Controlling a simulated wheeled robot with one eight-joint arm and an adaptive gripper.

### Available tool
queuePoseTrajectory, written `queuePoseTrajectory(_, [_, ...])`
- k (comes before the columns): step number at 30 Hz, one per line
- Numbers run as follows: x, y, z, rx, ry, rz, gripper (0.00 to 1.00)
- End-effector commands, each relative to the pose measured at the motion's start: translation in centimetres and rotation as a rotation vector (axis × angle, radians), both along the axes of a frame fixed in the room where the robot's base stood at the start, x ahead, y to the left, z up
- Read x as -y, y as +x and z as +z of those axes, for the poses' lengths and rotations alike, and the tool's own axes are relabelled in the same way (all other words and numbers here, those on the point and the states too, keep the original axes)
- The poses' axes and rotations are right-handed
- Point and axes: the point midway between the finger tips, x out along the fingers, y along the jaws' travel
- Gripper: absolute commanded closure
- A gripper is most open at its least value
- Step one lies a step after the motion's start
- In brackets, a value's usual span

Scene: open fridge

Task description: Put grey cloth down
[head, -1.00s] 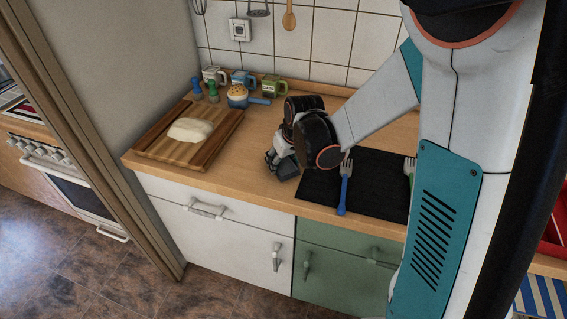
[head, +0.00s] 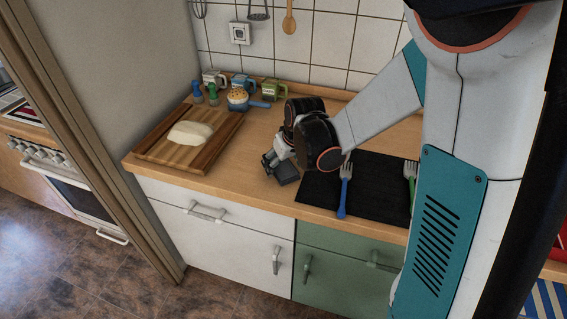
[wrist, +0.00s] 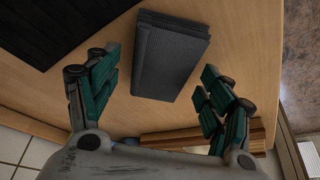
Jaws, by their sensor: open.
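The grey cloth (wrist: 168,55) is a folded dark grey rectangle lying on the wooden counter. In the head view the cloth (head: 286,173) shows just below my gripper (head: 274,157), near the front edge and left of the black mat. In the wrist view my gripper (wrist: 158,92) is open, with its two teal-padded fingers wide apart. The cloth lies beyond the fingertips, between their lines, and no finger touches it in that view.
A black mat (head: 378,190) with a blue-handled fork (head: 345,188) and a green-handled fork (head: 410,178) lies to the right. A wooden board (head: 160,148) with dough (head: 190,133) is to the left. Mugs (head: 242,83) and a blue pan (head: 238,100) stand behind. Counter between board and cloth is clear.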

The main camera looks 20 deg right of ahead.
Motion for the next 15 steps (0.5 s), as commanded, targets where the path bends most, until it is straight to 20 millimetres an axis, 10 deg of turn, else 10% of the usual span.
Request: queuePoseTrajectory(15, [0.6, -3.6, 9.0, 0.000, 0.000, 0.000, 0.26])
